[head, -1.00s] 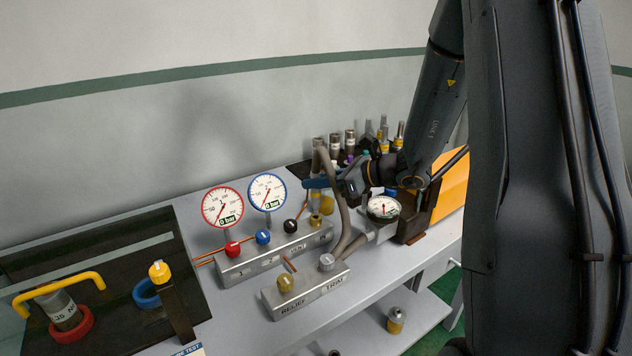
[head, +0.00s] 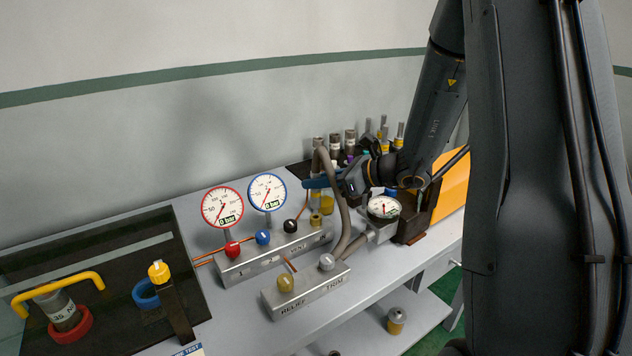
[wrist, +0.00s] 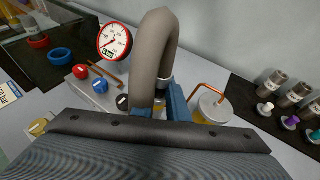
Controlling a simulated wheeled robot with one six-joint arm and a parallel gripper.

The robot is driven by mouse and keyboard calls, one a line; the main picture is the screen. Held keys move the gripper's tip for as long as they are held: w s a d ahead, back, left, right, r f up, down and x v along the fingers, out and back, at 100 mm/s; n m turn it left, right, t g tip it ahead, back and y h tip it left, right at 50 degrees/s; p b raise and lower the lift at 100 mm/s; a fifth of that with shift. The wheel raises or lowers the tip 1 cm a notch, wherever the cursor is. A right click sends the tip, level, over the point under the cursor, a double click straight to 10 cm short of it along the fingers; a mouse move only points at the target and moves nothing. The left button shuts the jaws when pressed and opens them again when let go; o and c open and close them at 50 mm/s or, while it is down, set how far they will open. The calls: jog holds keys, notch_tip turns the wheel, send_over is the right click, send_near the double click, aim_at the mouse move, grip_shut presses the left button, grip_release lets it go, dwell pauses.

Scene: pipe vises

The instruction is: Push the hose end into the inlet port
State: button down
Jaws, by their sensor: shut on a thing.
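My gripper (head: 312,183) is shut on the end part of a thick grey-brown hose (head: 343,215), above the back of the valve block. In the head view the hose rises from beside the round gauge, arches over and comes down at the blue fingers. In the wrist view the hose (wrist: 153,45) loops in front of the blue fingers (wrist: 178,103), with a pale metal collar on its descending part. The hose tip is hidden behind the fingers. A brass fitting (head: 316,219) stands on the right end of the valve block; I cannot tell whether it is the inlet port.
The valve block (head: 262,255) carries red, blue and black knobs and two upright gauges. A relief and trim block (head: 305,290) lies in front. A jar with yellow liquid (wrist: 213,108) and a copper tube stands right of the fingers. Several fittings stand on a dark mat behind.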

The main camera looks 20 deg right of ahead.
aim_at(316, 191)
jog(key=shift+f+b, duration=1.25)
jog(key=shift+f, duration=0.35)
jog(key=c, duration=1.6)
grip_release()
jog(key=shift+c, duration=0.2)
jog(key=b+v, duration=0.1)
jog(key=v, duration=0.6)
jog(key=shift+s+d+r+b, duration=0.2)
jog(key=shift+s+d+b, duration=0.05)
jog(key=shift+d+b, duration=0.1)
